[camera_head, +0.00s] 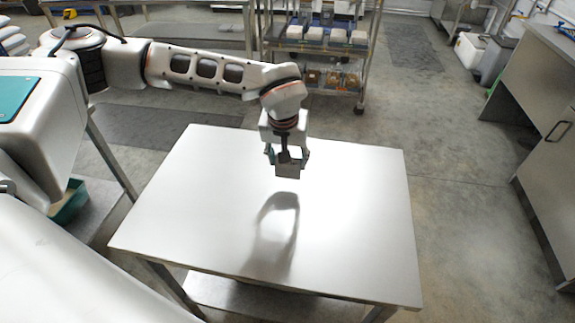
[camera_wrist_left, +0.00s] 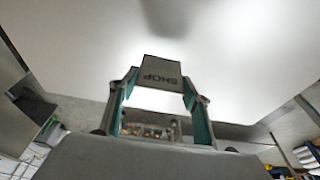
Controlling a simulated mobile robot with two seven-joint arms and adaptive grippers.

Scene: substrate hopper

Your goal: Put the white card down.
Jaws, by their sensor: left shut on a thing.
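My left gripper (camera_head: 288,157) is above the back middle of a bare white table (camera_head: 340,220). It is shut on a small card (camera_head: 288,171), which looks grey in shadow and hangs below the fingertips. My right gripper is not in view.
The tabletop is empty apart from the shadow. A wire shelf rack (camera_head: 318,50) with boxes and bins stands behind the table. A grey cabinet (camera_head: 548,130) is at the right, with open floor between it and the table.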

